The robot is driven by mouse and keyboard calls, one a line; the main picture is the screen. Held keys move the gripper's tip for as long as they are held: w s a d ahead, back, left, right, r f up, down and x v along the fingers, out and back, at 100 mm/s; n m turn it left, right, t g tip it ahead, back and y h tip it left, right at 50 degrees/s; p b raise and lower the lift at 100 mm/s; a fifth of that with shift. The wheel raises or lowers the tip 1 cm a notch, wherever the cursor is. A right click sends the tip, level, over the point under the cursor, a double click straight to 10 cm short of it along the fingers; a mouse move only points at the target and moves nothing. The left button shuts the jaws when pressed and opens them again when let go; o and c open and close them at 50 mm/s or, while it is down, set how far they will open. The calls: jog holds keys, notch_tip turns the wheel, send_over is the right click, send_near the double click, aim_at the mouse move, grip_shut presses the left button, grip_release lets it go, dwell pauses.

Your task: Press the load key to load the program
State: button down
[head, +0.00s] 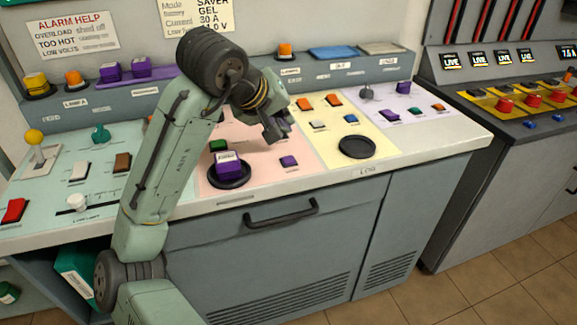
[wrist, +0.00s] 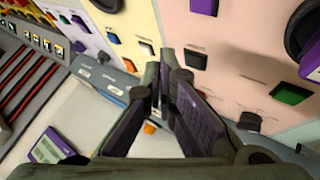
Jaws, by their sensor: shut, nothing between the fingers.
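My gripper (head: 275,130) is shut and empty, pointing down over the back right of the pink panel (head: 243,138) in the head view. In the wrist view its dark fingers (wrist: 166,62) are together, with the panels around them. I cannot read which key is the load key. The pink panel carries a green key (head: 219,145) and a small purple key (head: 289,161), right of a purple block (head: 228,162) on a black round pad. Whether my fingertips touch anything is unclear.
The yellow panel to the right has two orange keys (head: 304,104), a white key (head: 318,125) and a black round pad (head: 357,147). A lever with a grey knob (head: 366,92) stands beyond. A raised grey ledge (head: 290,75) runs behind. My arm hides part of the left panels.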

aim_at(285, 158)
jog(key=shift+f+b, duration=1.55)
jog(key=shift+f, duration=1.15)
jog(key=shift+f, duration=0.15)
jog(key=shift+f, duration=0.3)
jog(key=shift+f+b, duration=0.3)
jog(key=shift+f, duration=0.15)
jog(key=shift+r+p, duration=0.9)
notch_tip(285, 158, up, 5)
jog(key=p, duration=0.5)
